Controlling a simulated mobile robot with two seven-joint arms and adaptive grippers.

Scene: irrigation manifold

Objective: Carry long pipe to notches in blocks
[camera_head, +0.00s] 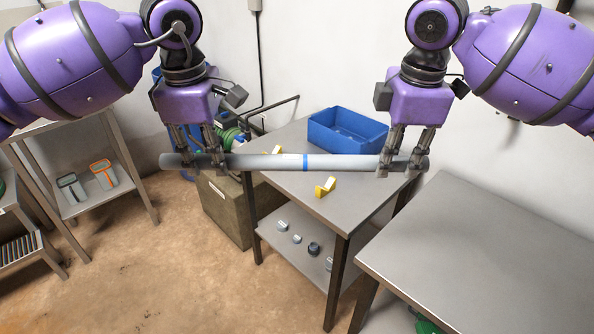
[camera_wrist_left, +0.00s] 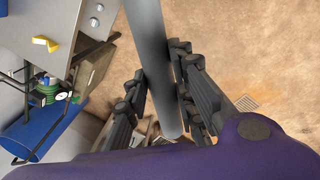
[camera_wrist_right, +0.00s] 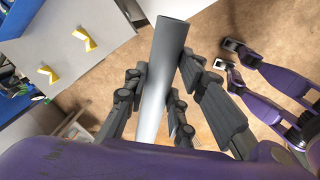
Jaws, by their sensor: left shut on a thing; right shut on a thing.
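A long grey pipe (camera_head: 260,162) with a blue band near its middle is held level in the air in the head view. My left gripper (camera_head: 207,172) is shut on it near its left end, and my right gripper (camera_head: 399,170) is shut on it near its right end. The left wrist view shows the pipe (camera_wrist_left: 152,60) between the left fingers; the right wrist view shows it (camera_wrist_right: 160,75) between the right fingers. A yellow notched block (camera_head: 325,187) stands on the metal table below the pipe. A second yellow block (camera_head: 277,150) shows just behind the pipe.
A blue bin (camera_head: 347,131) stands at the back of the metal table (camera_head: 365,190). Small fittings lie on its lower shelf (camera_head: 300,250). A bare metal table (camera_head: 480,250) is at the right. A shelf rack (camera_head: 125,190) stands at the left, with open floor between.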

